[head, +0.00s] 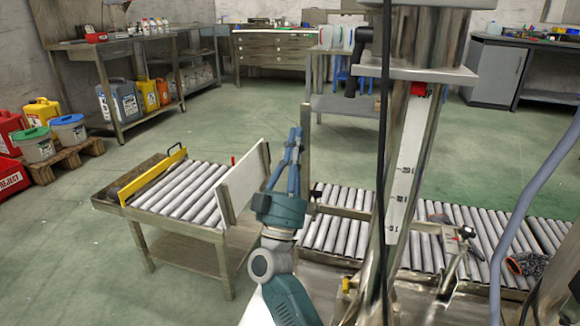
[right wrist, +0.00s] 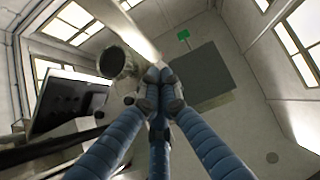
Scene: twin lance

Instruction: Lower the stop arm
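A narrow upright bar (head: 306,140) stands at the left end of the right-hand roller conveyor in the head view. It looks like the stop arm in a raised position, though its pivot is hidden. My right gripper (head: 294,133) points upward just left of this bar. Its blue fingers are together, with nothing visible between them; I cannot tell whether they touch the bar. In the right wrist view, the fingertips (right wrist: 160,78) meet in the middle, facing the ceiling. My left gripper is not in view.
A short roller table (head: 185,228) with a yellow barrier (head: 152,178) and a white upright panel (head: 243,184) stands left of my arm. The right conveyor (head: 336,236) runs behind a large metal column (head: 415,150). Green floor (head: 240,110) is clear behind.

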